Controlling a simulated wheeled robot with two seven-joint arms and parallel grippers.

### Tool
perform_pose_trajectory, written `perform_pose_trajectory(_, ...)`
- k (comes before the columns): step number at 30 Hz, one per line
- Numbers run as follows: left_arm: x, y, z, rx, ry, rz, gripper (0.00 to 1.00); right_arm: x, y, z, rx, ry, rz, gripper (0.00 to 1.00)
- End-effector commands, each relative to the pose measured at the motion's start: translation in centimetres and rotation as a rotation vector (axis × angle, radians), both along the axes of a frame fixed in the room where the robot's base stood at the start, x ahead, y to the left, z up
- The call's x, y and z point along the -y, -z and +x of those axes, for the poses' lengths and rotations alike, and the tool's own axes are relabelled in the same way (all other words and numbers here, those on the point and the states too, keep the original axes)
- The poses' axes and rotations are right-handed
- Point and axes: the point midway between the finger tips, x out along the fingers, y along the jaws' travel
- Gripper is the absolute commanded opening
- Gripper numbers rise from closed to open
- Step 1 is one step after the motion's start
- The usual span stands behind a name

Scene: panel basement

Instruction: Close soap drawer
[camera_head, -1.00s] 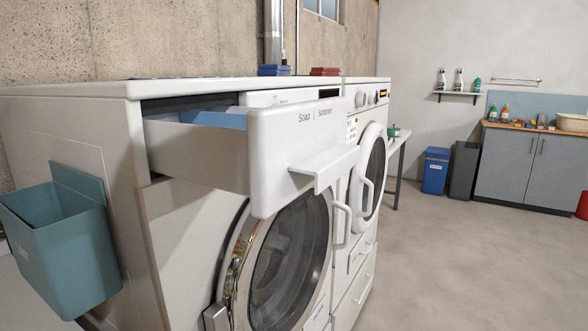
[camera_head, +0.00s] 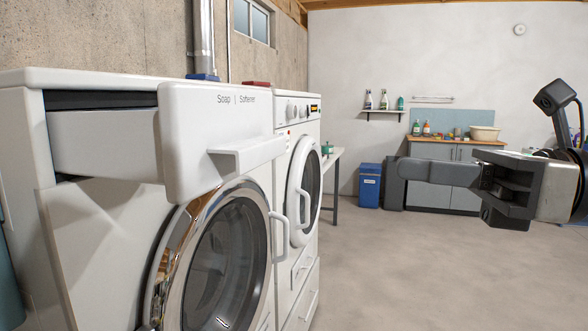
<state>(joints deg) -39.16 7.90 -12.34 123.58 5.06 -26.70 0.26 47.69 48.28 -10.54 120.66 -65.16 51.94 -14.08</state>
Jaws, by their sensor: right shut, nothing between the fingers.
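The soap drawer (camera_head: 212,135) of the near white washing machine (camera_head: 75,240) is pulled out. Its white front, marked "Soap | Softener", stands well forward of the machine's face, and its pale side wall shows. A ledge-like handle (camera_head: 247,152) sticks out from the front. My right gripper (camera_head: 408,171) comes in from the right, shut and empty, its fingers pointing left. It is apart from the drawer front, to the right of it with open space between. My left gripper is not in view. The drawer's inside is hidden.
The machine's round door (camera_head: 215,265) is below the drawer. A second white machine (camera_head: 298,190) stands behind it, its round door slightly ajar. A table, a blue bin (camera_head: 369,187) and a grey cabinet (camera_head: 440,197) are farther back. The floor (camera_head: 430,280) at right is clear.

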Motion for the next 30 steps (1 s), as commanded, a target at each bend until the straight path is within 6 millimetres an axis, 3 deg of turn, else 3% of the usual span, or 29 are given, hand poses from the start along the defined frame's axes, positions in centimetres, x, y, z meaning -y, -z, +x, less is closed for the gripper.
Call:
perform_pose_trajectory(4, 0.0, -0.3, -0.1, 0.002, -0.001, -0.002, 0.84, 0.1, -0.6, -0.1, 0.065, 0.032, -0.073, 0.0)
perform_pose_trajectory(7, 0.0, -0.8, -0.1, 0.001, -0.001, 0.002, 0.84, -0.9, -0.7, 0.3, 0.066, 0.031, -0.075, 0.0)
perform_pose_trajectory(21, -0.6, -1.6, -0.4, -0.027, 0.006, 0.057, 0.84, -10.0, -0.9, 3.1, 0.063, 0.027, -0.069, 0.0)
perform_pose_trajectory(30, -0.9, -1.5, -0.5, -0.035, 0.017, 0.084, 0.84, -12.7, -0.6, 4.1, 0.062, 0.031, -0.071, 0.0)
